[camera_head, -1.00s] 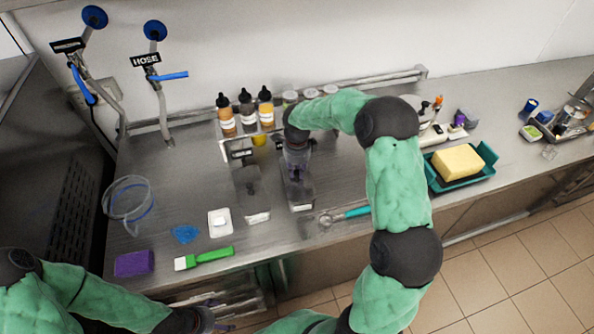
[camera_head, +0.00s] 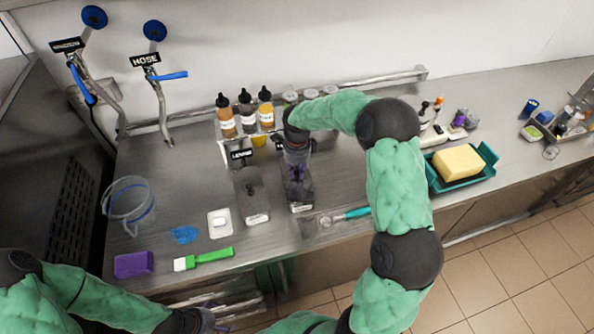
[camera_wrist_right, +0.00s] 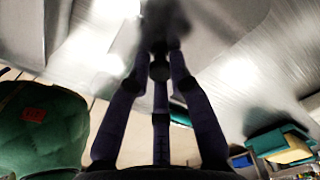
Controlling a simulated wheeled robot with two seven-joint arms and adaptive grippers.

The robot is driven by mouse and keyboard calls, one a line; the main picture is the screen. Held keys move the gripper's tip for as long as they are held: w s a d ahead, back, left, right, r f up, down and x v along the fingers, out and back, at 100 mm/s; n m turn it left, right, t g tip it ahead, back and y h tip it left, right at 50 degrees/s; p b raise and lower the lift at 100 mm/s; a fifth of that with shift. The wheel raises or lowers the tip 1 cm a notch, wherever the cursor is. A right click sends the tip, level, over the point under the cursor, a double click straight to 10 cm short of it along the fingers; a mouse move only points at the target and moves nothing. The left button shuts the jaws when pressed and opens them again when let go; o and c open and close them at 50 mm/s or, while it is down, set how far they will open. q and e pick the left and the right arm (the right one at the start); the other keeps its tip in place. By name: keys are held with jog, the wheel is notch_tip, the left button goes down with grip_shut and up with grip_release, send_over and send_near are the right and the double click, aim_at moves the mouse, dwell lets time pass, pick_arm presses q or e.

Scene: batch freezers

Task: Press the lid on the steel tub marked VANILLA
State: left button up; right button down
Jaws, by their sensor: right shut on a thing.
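Two steel tubs stand side by side on the counter. I cannot tell whether a lid is seated on the right tub. My left gripper (camera_head: 212,322) is low at the front edge, its fingers barely visible.
Several bottles (camera_head: 247,110) stand on a rack behind the tubs. A white square dish (camera_head: 221,223), green brush (camera_head: 204,259), purple sponge (camera_head: 134,264) and clear jug (camera_head: 130,205) are left.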

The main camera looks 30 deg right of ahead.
jog(key=shift+f+b, duration=0.2)
jog(key=shift+b, duration=0.35)
dwell(0.9)
jog(key=c, duration=0.6)
grip_release()
jog(key=shift+r+p, duration=1.85)
jog(key=shift+r, duration=1.7)
grip_shut()
